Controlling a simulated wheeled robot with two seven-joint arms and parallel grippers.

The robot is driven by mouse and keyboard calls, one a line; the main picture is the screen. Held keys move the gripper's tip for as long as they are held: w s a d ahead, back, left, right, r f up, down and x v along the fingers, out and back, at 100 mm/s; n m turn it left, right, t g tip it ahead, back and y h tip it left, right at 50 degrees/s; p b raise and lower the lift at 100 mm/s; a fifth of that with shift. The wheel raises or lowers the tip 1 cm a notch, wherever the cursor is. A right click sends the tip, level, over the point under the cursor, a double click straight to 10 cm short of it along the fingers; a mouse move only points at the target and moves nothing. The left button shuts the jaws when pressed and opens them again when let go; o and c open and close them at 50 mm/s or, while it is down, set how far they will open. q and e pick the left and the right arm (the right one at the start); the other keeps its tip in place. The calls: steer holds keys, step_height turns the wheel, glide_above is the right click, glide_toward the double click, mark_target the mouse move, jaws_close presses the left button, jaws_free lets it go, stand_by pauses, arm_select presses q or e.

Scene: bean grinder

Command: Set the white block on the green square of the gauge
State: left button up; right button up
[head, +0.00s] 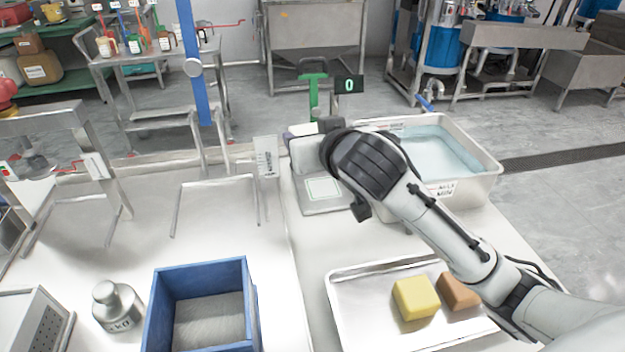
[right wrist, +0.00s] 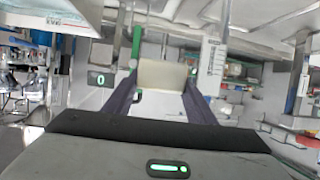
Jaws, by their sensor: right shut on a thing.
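The white block (right wrist: 162,76) is between the two dark fingers of my right gripper (right wrist: 162,92), which is shut on it. In the head view my right gripper (head: 308,130) is beyond the flat plate of the gauge (head: 312,207), in front of a green post. The plate bears a pale square outlined in green (head: 324,188), which looks empty. My arm covers the plate's right edge, and I cannot clearly make out the block in the head view. A display (head: 349,84) shows a green 0. My left gripper is out of view.
A metal tray (head: 350,325) with a yellow block (head: 416,297) and a brown block (head: 459,290) lies in front, under my right arm. A water-filled tub (head: 480,150) stands right of the gauge. A blue bin (head: 158,310) and a metal weight (head: 117,306) stand front left.

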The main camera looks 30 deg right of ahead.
steer(key=w+d+f+m+h+p, duration=0.1)
steer(key=w+d+f+p, duration=0.1)
steer(key=w+d+f, duration=0.5)
glide_above(324, 190)
steer(key=shift+h, duration=0.3)
step_height(324, 190, down, 6)
steer(key=shift+r, duration=0.1)
steer(key=shift+f, duration=2.3)
steer(key=shift+f, duration=0.1)
steer(key=shift+f+b, duration=0.15)
steer(key=shift+b, duration=0.25)
steer(key=o, duration=1.1)
steer(key=shift+o, duration=0.2)
